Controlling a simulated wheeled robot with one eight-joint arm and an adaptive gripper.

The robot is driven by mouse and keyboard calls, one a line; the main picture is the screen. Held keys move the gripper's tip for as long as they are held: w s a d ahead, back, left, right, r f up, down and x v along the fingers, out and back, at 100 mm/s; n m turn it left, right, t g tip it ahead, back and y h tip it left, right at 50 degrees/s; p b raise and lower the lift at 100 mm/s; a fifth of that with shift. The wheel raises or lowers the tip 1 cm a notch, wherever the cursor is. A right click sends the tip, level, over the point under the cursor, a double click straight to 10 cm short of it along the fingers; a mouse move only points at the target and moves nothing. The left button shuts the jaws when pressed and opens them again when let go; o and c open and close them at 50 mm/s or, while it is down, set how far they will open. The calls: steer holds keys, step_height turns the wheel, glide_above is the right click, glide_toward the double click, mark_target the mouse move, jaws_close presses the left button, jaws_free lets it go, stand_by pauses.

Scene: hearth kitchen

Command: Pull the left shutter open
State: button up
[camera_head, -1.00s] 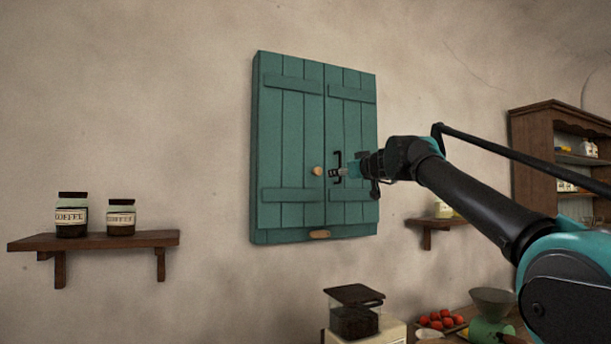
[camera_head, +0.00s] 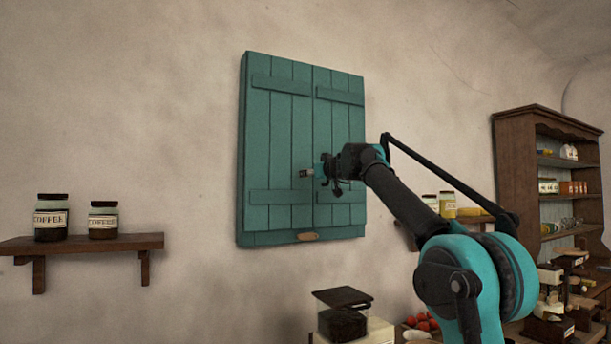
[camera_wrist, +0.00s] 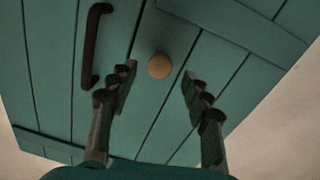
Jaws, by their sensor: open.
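The left shutter (camera_head: 280,125) is a green plank door, closed flush beside the right shutter (camera_head: 342,120) on the wall. Its round tan knob (camera_wrist: 159,66) shows in the wrist view, near the seam between the shutters. My gripper (camera_wrist: 159,84) is open, with one finger on each side of the knob in the picture. I cannot tell whether either finger touches it. The dark bar handle (camera_wrist: 93,45) of the right shutter lies to the left of the fingers in the wrist view.
A tan wooden piece (camera_head: 308,237) is at the shutters' bottom edge. A shelf (camera_head: 90,242) with two coffee jars is on the left. A grinder (camera_head: 342,315) stands below, and a wooden cabinet (camera_head: 515,170) is at right.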

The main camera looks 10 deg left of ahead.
steer(key=shift+x, duration=2.6)
steer(key=shift+c, duration=0.5)
jaws_close()
